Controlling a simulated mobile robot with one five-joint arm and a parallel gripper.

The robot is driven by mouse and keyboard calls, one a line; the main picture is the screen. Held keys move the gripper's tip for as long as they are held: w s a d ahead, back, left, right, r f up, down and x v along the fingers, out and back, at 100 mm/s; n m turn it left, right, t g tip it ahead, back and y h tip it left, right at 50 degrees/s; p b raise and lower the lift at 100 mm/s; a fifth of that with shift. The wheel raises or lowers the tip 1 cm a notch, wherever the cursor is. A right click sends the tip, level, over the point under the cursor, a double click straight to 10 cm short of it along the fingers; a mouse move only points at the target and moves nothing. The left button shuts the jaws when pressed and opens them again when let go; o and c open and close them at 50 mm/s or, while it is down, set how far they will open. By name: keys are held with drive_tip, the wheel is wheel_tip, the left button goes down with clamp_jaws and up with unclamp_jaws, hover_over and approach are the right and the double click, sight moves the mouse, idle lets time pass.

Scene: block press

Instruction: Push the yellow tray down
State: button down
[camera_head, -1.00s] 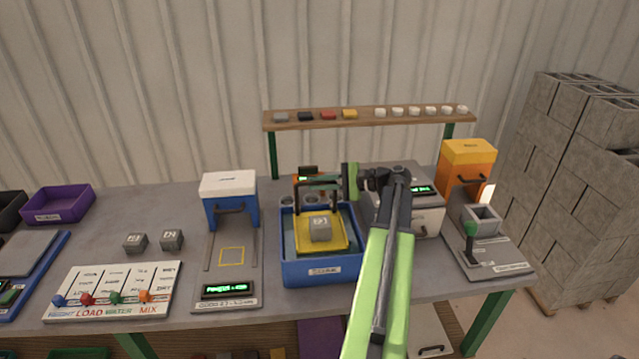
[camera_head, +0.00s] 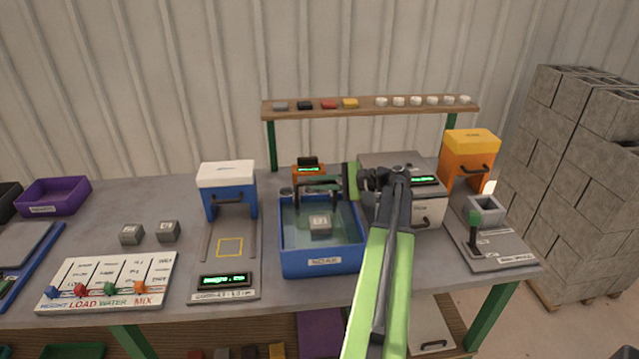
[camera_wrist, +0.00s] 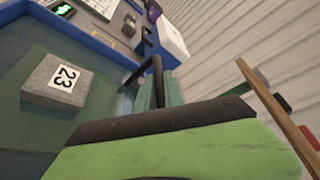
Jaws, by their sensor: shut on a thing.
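The blue tank (camera_head: 322,263) stands at the middle of the table, with greenish water inside. A grey block numbered 23 (camera_head: 320,223) sits low in the tank; it also shows in the wrist view (camera_wrist: 58,82). The tray's yellow surface cannot be made out now through the greenish water. Its dark handle (camera_head: 314,186) stands up at the tank's back and also shows in the wrist view (camera_wrist: 150,68). My gripper (camera_head: 347,184) is at the handle's right end and shut on it. The gripped spot is hidden behind the gripper's finger.
A white and blue machine (camera_head: 227,190) stands left of the tank and a grey machine (camera_head: 420,207) close on its right. Two loose grey blocks (camera_head: 131,234) (camera_head: 168,230) lie at left. A shelf (camera_head: 365,106) with small samples runs above the back.

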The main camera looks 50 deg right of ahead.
drive_tip(key=shift+r, duration=0.1)
drive_tip(key=c, duration=1.5)
unclamp_jaws()
drive_tip(key=shift+o, duration=0.2)
drive_tip(key=p+v, duration=0.3)
drive_tip(key=v, duration=1.4)
drive_tip(key=shift+s+p, duration=0.2)
drive_tip(key=shift+p, duration=0.15)
drive_tip(key=shift+d+r, duration=0.1)
